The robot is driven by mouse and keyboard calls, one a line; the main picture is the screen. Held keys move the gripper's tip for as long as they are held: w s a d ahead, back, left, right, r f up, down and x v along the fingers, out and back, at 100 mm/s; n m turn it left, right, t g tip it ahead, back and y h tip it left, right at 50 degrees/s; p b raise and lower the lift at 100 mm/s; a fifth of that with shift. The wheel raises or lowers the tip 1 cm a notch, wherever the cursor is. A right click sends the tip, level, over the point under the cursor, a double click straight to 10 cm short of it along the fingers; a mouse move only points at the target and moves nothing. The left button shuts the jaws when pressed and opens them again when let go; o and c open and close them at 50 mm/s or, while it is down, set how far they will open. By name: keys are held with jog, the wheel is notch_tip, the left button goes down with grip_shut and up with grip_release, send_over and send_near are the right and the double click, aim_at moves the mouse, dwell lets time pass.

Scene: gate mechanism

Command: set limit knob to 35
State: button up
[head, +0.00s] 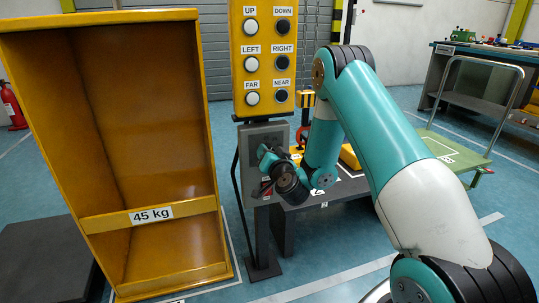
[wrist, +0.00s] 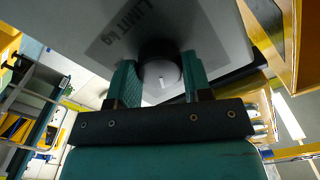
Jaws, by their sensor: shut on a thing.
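The limit knob (wrist: 160,52) is a dark round knob on a grey panel (head: 262,137), under the yellow button box. In the wrist view a "LIMIT kg" label (wrist: 132,28) is on the panel beside it, seen upside down. A small white mark shows on the knob's face area. My gripper (wrist: 159,75) has one teal finger on each side of the knob and is shut on it. In the head view my gripper (head: 266,168) is in front of the panel, and my wrist hides the knob there. No scale numbers or setting can be read.
A yellow button box (head: 265,99) with several buttons stands above the panel. A tall yellow open bin (head: 150,213) marked 45 kg is close on the left. A dark platform (head: 325,205) lies behind the arm, and a green cart (head: 450,148) stands at the right.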

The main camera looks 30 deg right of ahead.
jog(key=shift+s+m, duration=0.1)
jog(key=shift+m, duration=0.8)
jog(key=shift+f, duration=0.1)
jog(key=o, duration=0.9)
jog(key=shift+a, duration=0.1)
